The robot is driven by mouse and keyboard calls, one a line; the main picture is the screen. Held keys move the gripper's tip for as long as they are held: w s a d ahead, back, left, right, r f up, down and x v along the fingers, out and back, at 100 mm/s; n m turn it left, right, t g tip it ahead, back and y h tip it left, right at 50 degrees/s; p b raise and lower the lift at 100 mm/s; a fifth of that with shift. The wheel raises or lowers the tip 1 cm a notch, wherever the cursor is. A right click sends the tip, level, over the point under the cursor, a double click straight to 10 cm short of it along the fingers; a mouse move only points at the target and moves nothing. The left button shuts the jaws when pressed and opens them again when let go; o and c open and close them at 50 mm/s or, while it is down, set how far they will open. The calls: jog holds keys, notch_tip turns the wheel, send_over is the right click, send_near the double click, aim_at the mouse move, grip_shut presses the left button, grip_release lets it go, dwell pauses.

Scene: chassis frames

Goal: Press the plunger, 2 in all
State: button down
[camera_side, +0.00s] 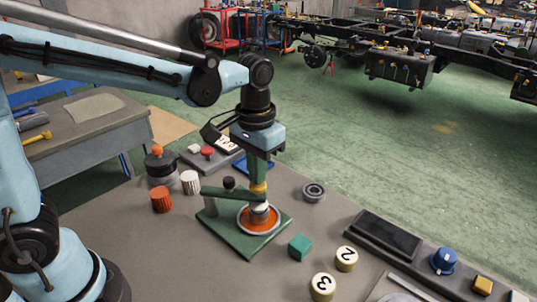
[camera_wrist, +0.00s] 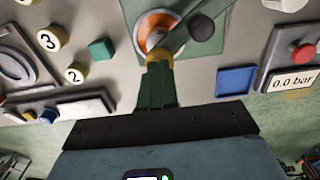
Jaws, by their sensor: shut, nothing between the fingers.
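My gripper (camera_side: 258,178) is shut and empty, pointing straight down over a fixture with a green base plate (camera_side: 241,240). The plate bears an orange disc (camera_side: 244,222) in a pale ring, and a green side arm (camera_side: 223,194) reaches to its middle. A short upright part with a yellow collar (camera_side: 258,188) and pale lower end stands over the disc, directly under my fingertips; it looks like the plunger. The fingertips seem to meet its top, but I cannot tell contact for sure. In the wrist view my shut fingers (camera_wrist: 158,58) hide part of it before the orange disc (camera_wrist: 150,22).
A black knob (camera_side: 229,183) stands beside the green arm. A red button (camera_wrist: 303,50) sits by a display (camera_wrist: 294,82) reading 0.0 bar. A blue square (camera_wrist: 236,81), teal cube (camera_side: 300,247), numbered discs (camera_side: 347,259) and orange knob (camera_side: 161,199) lie around.

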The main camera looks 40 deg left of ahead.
jog(key=shift+f, duration=0.7)
jog(key=shift+r, duration=1.2)
